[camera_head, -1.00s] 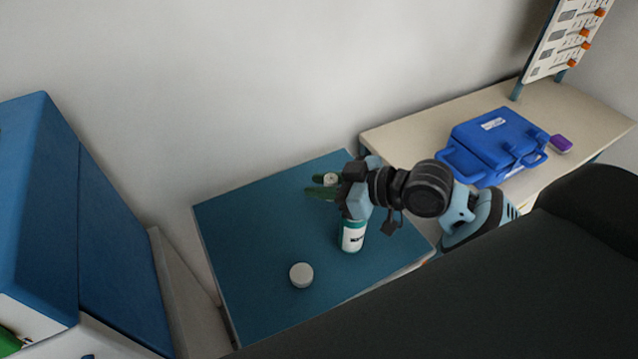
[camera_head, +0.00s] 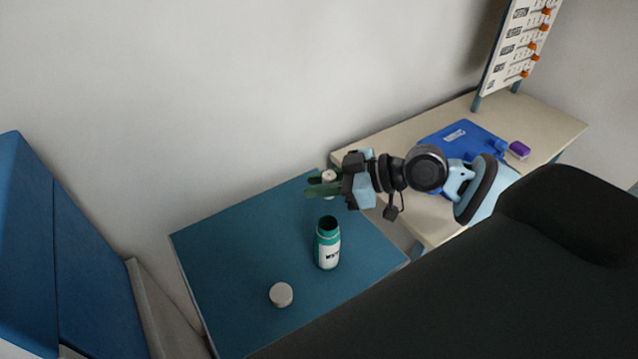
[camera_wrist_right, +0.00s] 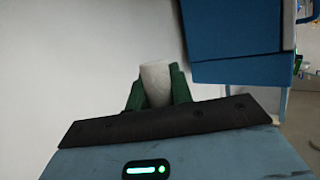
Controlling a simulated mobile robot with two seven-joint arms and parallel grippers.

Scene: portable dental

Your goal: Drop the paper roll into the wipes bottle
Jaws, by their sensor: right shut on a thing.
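The white paper roll (camera_wrist_right: 157,84) is between the green fingers of my right gripper (camera_wrist_right: 158,95), which is shut on it. In the head view the roll (camera_head: 328,177) shows as a small pale end at the gripper (camera_head: 322,186), above the back of the blue table. The wipes bottle (camera_head: 328,250) is teal with a white label and stands upright on the table. Its dark round mouth is open at the top. The gripper is behind the bottle in the picture, apart from it. My left gripper is not in view.
A round white lid (camera_head: 281,294) lies on the blue table (camera_head: 225,265) in front and left of the bottle. A beige table (camera_head: 545,125) at the right holds a blue case (camera_head: 450,137) and a purple object (camera_head: 519,150). A black padded surface (camera_head: 480,290) fills the front right.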

